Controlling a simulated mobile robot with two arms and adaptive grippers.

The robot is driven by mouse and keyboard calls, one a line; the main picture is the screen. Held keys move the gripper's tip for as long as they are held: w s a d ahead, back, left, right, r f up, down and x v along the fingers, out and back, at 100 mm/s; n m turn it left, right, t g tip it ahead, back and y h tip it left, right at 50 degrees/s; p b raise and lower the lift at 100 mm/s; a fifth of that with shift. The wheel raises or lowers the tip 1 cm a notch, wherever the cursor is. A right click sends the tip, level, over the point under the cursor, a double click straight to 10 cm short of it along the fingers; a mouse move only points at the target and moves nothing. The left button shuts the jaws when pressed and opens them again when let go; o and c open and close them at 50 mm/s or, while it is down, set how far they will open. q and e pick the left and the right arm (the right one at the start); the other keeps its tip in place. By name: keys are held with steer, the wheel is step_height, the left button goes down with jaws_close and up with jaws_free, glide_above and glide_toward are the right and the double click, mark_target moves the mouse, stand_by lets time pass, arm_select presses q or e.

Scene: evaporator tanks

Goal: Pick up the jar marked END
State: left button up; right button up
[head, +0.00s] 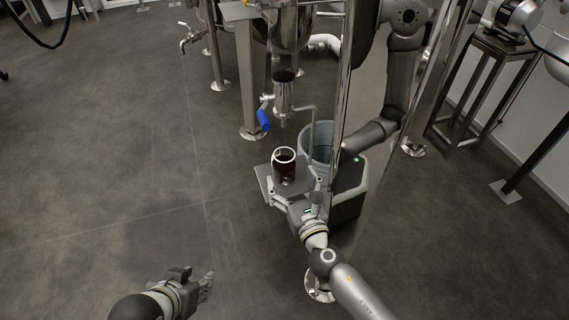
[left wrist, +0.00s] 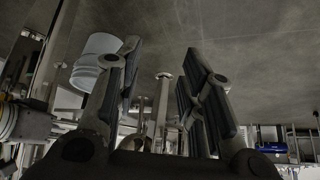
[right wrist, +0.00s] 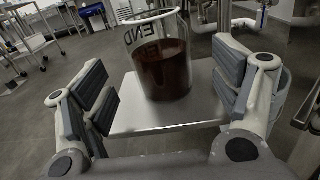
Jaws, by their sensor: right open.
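The jar marked END (head: 284,165) is clear glass with dark red-brown contents. It stands upright on a small flat metal plate (head: 262,180) below the tank outlet. My right gripper (head: 293,190) is open at the near side of the jar. In the right wrist view, the jar (right wrist: 165,70) shows beyond and between the spread fingers, with END on its upper left side; I see no finger touching it. My left gripper (head: 196,286) is low at the bottom left, over the floor, far from the jar. Its fingers stand apart and empty in the left wrist view (left wrist: 162,58).
A grey bucket (head: 321,145) stands just right of the jar. A steel outlet with a blue valve handle (head: 263,120) hangs behind and above the jar. A vertical steel post (head: 345,80) rises right of it. The floor to the left is clear.

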mark_target(288, 175)
steer(key=x, duration=0.5)
steer(key=shift+b, duration=0.4)
steer(key=shift+w+a, duration=0.15)
steer(key=shift+w, duration=0.15)
steer(key=c, duration=1.1)
arm_select(q)
steer(key=w, duration=0.1)
steer(key=w+d+r+t, duration=0.1)
steer(key=w+r+t, duration=0.1)
steer(key=shift+w+d+h, duration=0.15)
steer(key=shift+w+h, duration=0.25)
arm_select(e)
steer(key=shift+c, duration=1)
arm_select(q)
steer(key=shift+s, duration=0.1)
arm_select(e)
steer(key=shift+r, duration=0.1)
